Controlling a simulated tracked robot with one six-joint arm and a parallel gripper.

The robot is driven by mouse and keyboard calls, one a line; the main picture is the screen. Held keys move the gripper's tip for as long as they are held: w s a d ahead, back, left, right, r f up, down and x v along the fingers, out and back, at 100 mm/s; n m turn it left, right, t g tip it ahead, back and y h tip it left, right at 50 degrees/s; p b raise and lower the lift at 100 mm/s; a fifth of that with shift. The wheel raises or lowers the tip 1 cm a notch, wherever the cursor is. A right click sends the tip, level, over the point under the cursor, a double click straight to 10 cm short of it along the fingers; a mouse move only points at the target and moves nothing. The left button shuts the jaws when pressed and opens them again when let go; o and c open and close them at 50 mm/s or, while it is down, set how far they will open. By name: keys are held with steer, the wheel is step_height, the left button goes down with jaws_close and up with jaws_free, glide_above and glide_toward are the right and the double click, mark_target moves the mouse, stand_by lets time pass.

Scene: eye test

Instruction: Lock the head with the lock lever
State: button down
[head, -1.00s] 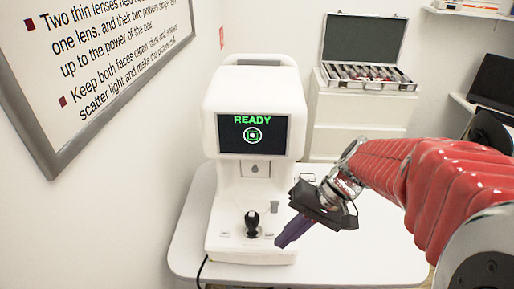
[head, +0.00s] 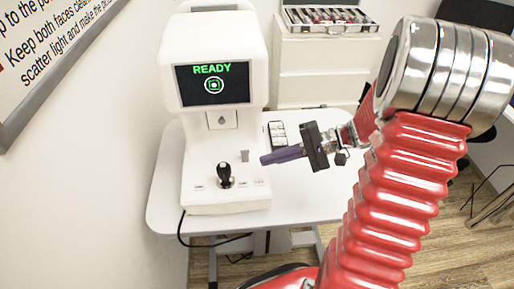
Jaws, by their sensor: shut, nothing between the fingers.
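The white eye-test machine (head: 214,55) stands on the table with its screen (head: 213,84) reading READY in green. On its base are a black joystick (head: 225,177) and a small grey upright piece (head: 245,156), which looks like the lock lever. My gripper (head: 266,159) has purple fingers, shut and empty, pointing left. In the picture its tips are just right of the grey piece, with a small gap; the depth between them is hard to tell. Small labels beside the joystick are too small to read.
The white table (head: 304,206) is clear in front of my gripper. A small dark device with pale keys (head: 277,133) lies behind it. An open lens case (head: 329,20) sits on a white drawer cabinet (head: 322,75). A framed sign (head: 52,50) hangs at left.

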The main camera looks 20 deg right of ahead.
mark_target(258, 155)
steer(key=w+d+f+m+t+y, duration=0.1)
steer(key=w+d+f+m+t, duration=0.1)
steer(key=d, duration=0.5)
steer(key=w+t, duration=0.1)
steer(key=t, duration=0.1)
steer(key=shift+f+m+t, duration=0.2)
steer(key=shift+m+t, duration=0.1)
steer(key=shift+m, duration=0.1)
steer(key=shift+x, duration=4.95)
steer(key=shift+s, duration=0.1)
